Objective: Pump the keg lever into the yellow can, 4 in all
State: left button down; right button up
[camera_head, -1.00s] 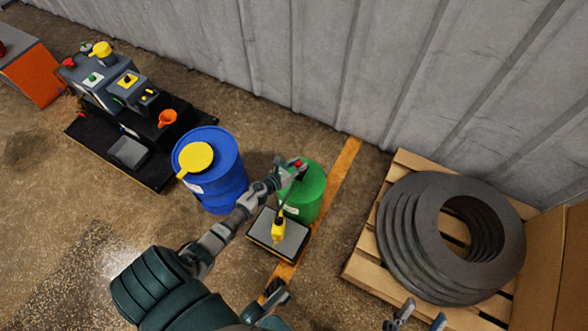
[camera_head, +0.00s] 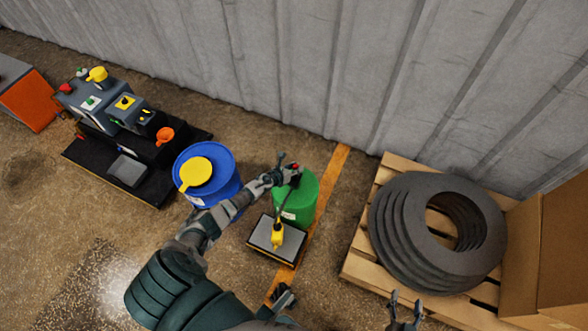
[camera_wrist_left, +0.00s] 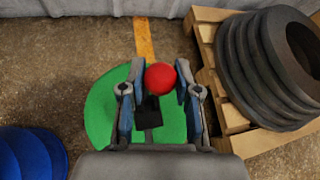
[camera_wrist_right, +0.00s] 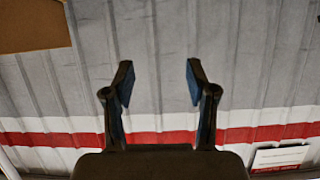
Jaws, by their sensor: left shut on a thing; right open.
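The green keg (camera_head: 305,204) stands on the floor beside a blue drum. The red knob (camera_wrist_left: 161,77) of its lever shows in the left wrist view between the fingers of my left gripper (camera_wrist_left: 158,95). My left gripper (camera_head: 284,172) is shut on the lever at the keg's top, and its fingers partly hide the lever in the head view. The small yellow can (camera_head: 277,236) stands upright on a flat grey platform (camera_head: 262,240) in front of the keg. A thin dark line runs from the keg's top towards the can. My right gripper (camera_head: 405,304) is open and empty, near the pallet.
The blue drum (camera_head: 226,185) with a yellow funnel (camera_head: 196,172) stands left of the keg. A pallet (camera_head: 362,262) with stacked grey rings (camera_head: 395,255) is at the right, beside a cardboard box (camera_head: 560,245). A machine (camera_head: 125,110) stands at the left. A corrugated wall (camera_head: 300,60) closes the back.

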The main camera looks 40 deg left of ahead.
pick_arm(q)
jog(key=shift+w+a, duration=0.2)
jog(key=shift+w, duration=0.45)
jog(key=shift+w+a+f, duration=0.1)
jog(key=shift+w+a, duration=0.05)
jog(key=shift+w, duration=0.1)
jog(key=shift+w+a+f+b, duration=0.1)
jog(key=shift+w+f+b, duration=0.1)
jog(key=shift+w+b, duration=0.3)
jog(key=shift+w+a+f+b, duration=0.1)
jog(key=shift+w+f+b, duration=0.05)
jog(key=shift+w+b, duration=0.3)
jog(key=shift+w+a+b, duration=0.1)
jog(key=shift+w+b, duration=0.1)
jog(key=shift+b, duration=0.1)
pick_arm(e)
notch_tip(320, 180, up, 6)
jog(key=w+a+t+y, duration=0.1)
jog(key=w+t, duration=0.1)
jog(key=t, duration=0.2)
jog(key=shift+a+f+t, duration=0.15)
jog(key=shift+t, duration=0.15)
jog(key=shift+w, duration=0.2)
